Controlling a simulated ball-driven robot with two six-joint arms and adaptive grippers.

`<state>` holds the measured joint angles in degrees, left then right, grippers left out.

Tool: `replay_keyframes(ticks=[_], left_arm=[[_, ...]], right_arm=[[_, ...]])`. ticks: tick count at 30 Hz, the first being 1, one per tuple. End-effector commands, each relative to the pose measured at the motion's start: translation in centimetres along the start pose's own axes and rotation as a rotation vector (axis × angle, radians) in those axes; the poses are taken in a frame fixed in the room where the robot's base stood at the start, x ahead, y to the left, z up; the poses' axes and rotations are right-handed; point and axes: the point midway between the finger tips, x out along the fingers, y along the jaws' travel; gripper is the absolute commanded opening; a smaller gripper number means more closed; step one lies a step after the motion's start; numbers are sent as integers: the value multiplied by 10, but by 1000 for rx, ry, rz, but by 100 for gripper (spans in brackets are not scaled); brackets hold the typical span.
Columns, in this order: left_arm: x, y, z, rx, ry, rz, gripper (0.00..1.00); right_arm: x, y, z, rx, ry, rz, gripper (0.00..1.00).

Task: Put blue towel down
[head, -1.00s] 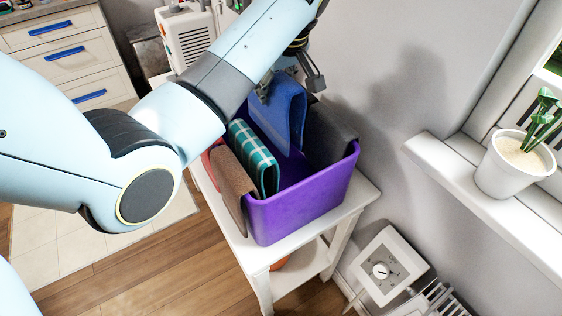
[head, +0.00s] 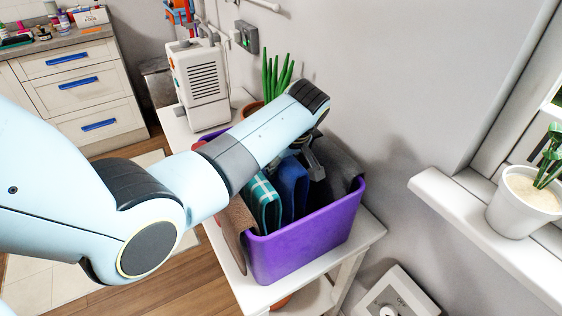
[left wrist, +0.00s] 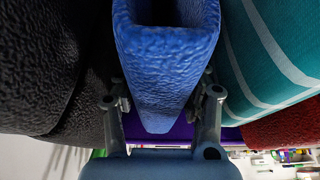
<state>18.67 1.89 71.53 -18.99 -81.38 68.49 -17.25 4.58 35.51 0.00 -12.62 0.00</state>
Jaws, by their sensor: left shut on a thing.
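The blue towel (head: 293,186) hangs folded inside the purple bin (head: 312,232), between the teal striped towel (head: 264,204) and a dark grey towel (head: 342,168). My left gripper (head: 311,160) is at the bin's opening, partly hidden by my own arm. In the left wrist view, my left gripper (left wrist: 163,98) has a finger on each side of the blue towel (left wrist: 165,60) and is shut on it. The teal striped towel (left wrist: 270,50) is on the right there, the dark grey towel (left wrist: 40,70) on the left. My right gripper is not in view.
The bin stands on a white table (head: 362,236) beside the wall. A white appliance (head: 200,82) and a green plant (head: 275,78) stand behind. A potted plant (head: 524,202) is on the sill at right.

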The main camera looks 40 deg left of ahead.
Motion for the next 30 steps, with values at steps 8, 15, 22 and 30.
replay_keyframes(ticks=[8,15,22,30], left_arm=[[2,0,1,0,0,0,48],[2,0,1,0,0,0,66],[-2,0,-1,0,0,1,66],[-52,2,0,-1,0,5,66]], right_arm=[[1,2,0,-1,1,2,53],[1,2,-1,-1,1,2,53],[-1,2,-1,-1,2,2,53],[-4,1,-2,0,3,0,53]])
